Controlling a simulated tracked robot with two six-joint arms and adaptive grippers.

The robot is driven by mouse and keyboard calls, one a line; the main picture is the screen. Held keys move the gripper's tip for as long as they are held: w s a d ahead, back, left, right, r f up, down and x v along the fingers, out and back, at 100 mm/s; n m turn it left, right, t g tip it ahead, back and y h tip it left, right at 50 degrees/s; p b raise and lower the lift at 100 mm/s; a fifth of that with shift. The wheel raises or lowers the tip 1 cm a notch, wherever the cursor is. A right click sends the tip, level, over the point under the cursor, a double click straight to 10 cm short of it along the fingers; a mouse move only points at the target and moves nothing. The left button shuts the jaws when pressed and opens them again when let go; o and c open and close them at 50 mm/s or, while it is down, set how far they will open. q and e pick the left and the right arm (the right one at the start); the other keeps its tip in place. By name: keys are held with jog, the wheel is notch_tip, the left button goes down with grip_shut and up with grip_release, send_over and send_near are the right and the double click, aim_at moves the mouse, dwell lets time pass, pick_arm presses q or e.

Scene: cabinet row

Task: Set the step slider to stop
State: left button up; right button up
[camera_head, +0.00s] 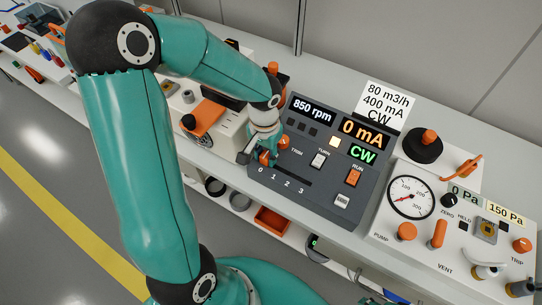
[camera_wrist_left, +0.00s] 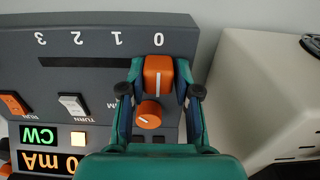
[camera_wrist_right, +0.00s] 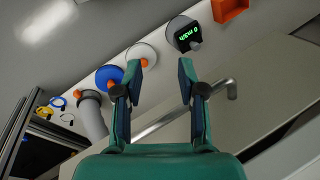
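The grey control panel (camera_head: 330,205) carries a step slider with a dark slot marked 0 to 3. Its orange slider knob (camera_wrist_left: 158,75) sits at the 0 end of the slot in the left wrist view; it also shows in the head view (camera_head: 264,157). My left gripper (camera_wrist_left: 159,78) is open, one finger on each side of the knob; a narrow gap seems to show on both sides. The panel displays read 850 rpm, 0 mA and CW. My right gripper (camera_wrist_right: 159,75) is open and empty, away from the panel, above a lower shelf.
An orange round knob (camera_wrist_left: 149,114) lies close to the slider, between my left fingers' bases. A white housing (camera_wrist_left: 265,95) stands beside the panel. A gauge panel (camera_head: 450,220) stands right of it. A card (camera_head: 384,102) behind reads 80 m3/h, 400 mA, CW.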

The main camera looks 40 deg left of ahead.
aim_at(265, 154)
pick_arm(q)
jog(key=o, duration=0.4)
jog(key=shift+a, duration=0.15)
jog(key=shift+c, duration=0.2)
notch_tip(265, 154, up, 12)
dwell(0.6)
